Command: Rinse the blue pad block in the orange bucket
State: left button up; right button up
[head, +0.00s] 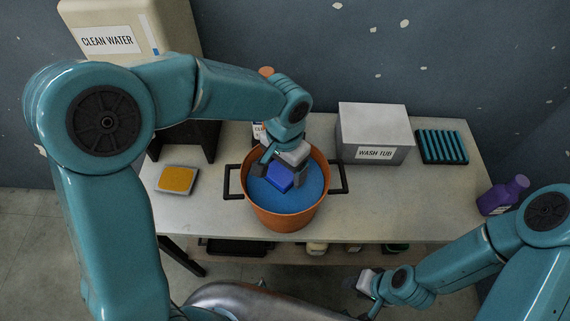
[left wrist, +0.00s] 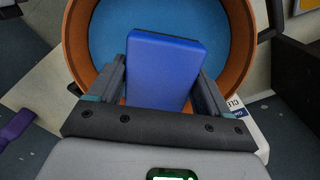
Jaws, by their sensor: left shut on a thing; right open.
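The orange bucket (head: 283,216) stands on the table with a black handle on each side and blue liquid inside. The blue pad block (head: 279,177) is held over or in the bucket's mouth by my left gripper (head: 284,172), which is shut on it. I cannot tell whether the block touches the liquid. In the left wrist view the block (left wrist: 162,70) sits tilted between the two fingers (left wrist: 160,88), with the bucket rim (left wrist: 76,42) around it. My right gripper (head: 366,292) is open and empty, low in front of the table.
A grey wash tub (head: 375,130) and a ribbed teal rack (head: 442,146) stand right of the bucket. A yellow sponge pad (head: 176,179) lies on the left. A clean water container (head: 108,40) stands at the back left. A purple bottle (head: 502,195) is at the right edge.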

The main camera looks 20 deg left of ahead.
pick_arm(q)
notch_tip(320, 180, down, 6)
jog(key=b, duration=0.4)
jog(key=shift+r, duration=0.2)
dwell(5.4)
jog(key=shift+r+p, duration=4.7)
jog(key=shift+r, duration=1.6)
